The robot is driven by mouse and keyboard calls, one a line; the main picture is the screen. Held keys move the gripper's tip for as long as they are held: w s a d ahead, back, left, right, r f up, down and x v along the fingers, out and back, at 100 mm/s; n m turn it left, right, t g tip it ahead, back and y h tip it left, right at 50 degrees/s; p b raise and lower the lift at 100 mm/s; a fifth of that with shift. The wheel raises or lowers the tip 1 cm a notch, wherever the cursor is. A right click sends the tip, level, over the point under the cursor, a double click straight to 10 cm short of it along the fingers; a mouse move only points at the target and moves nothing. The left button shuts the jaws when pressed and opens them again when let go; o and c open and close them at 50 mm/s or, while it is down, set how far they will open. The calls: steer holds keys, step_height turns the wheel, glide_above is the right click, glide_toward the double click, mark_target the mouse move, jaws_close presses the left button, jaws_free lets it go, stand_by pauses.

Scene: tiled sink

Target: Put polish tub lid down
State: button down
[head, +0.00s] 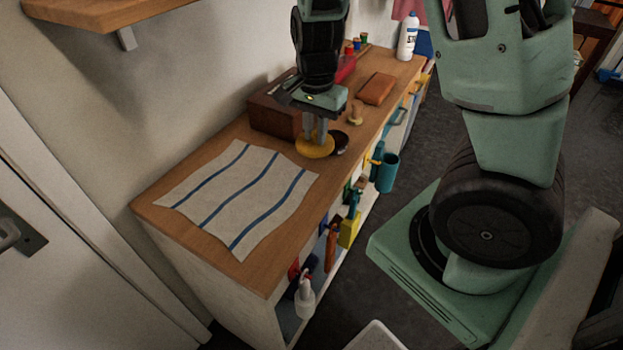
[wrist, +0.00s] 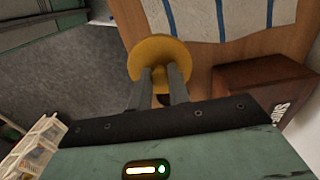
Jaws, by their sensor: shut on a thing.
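The polish tub lid (head: 313,148) is a round yellow disc; it also shows in the wrist view (wrist: 160,58). My gripper (head: 315,138) points down over the wooden counter and is shut on the lid. In the wrist view both grey fingertips (wrist: 161,72) meet the lid's near part. A dark round tub (head: 340,142) stands just right of the lid in the head view, partly hidden. I cannot tell whether the lid touches the counter or hangs a little above it.
A striped cloth (head: 240,195) covers the counter's near end. A brown box (head: 272,117) stands behind my gripper. A wooden brush or knob (head: 355,115), an orange-brown block (head: 376,88) and a white bottle (head: 408,36) stand farther along. Tools and a teal cup (head: 387,173) hang on the front.

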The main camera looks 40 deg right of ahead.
mark_target(315, 175)
step_height(315, 175, down, 9)
steer(key=shift+f+b, duration=0.1)
steer(key=shift+b, duration=0.6)
steer(key=shift+f, duration=0.1)
steer(key=shift+f, duration=0.15)
steer(key=c, duration=1.3)
jaws_free()
step_height(315, 175, up, 12)
steer(key=shift+r+p, duration=0.15)
steer(key=shift+p, duration=1.1)
steer(key=s+a+r+n+y, duration=0.1)
steer(key=s+a+r+n, duration=0.15)
steer(key=a+n, duration=0.35)
steer(key=s+a+r+n, duration=0.1)
steer(key=s+a+n, duration=0.2)
steer(key=a, duration=0.5)
steer(key=s+a+r+n, duration=0.1)
steer(key=s+a+n, duration=0.1)
steer(key=s+n, duration=0.2)
steer(key=s+a+n, duration=0.3)
steer(key=s+n, duration=0.1)
steer(key=s+a+r+n, duration=0.1)
steer(key=s+a+n, duration=0.2)
steer(key=s+n, duration=0.1)
steer(key=shift+s+a+r+n, duration=0.15)
steer(key=shift+a+r+n, duration=0.15)
steer(key=shift+n, duration=0.1)
